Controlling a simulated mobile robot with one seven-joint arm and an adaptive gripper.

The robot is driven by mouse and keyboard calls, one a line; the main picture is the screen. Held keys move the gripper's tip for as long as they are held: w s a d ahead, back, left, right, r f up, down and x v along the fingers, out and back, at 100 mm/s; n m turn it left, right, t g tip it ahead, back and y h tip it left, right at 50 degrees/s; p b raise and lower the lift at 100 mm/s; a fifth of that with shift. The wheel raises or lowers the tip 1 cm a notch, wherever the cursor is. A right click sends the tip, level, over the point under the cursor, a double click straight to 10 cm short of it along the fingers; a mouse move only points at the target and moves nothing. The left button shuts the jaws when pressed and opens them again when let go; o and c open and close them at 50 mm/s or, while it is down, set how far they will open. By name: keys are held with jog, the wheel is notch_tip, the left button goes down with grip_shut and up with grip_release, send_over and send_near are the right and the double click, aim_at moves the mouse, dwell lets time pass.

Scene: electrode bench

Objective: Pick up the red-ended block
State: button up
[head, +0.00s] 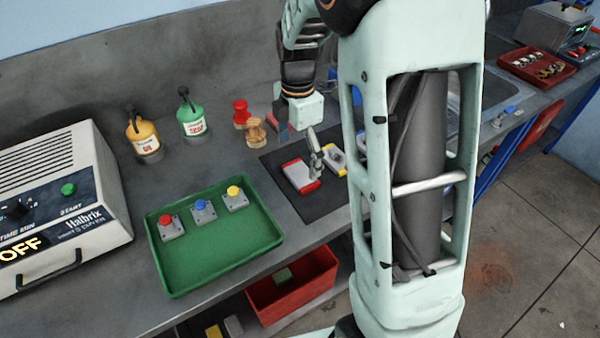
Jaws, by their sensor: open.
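The red-ended block (297,174), pale with red ends, lies flat on a dark mat (275,167) on the bench. A similar pale block with yellow on it (335,161) lies to its right, partly hidden by my gripper. My gripper (316,167) points down with its metal fingers over or beside the right side of the red-ended block. The jaws are open, and nothing shows held. From this view I cannot tell whether the fingers touch the block.
Left of the mat, a green tray (205,263) holds red, blue and yellow button boxes. Yellow and green bottles (192,118) and red and wooden pieces (256,132) stand behind. An oven (60,205) is far left; a red bin (292,292) sits below the bench.

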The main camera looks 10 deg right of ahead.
aim_at(300, 173)
jog(key=f, duration=0.5)
jog(key=shift+d+f, duration=0.3)
jog(key=shift+f, duration=0.1)
jog(key=shift+w+r+p, duration=0.1)
jog(key=shift+p, duration=0.2)
jog(key=c, duration=2)
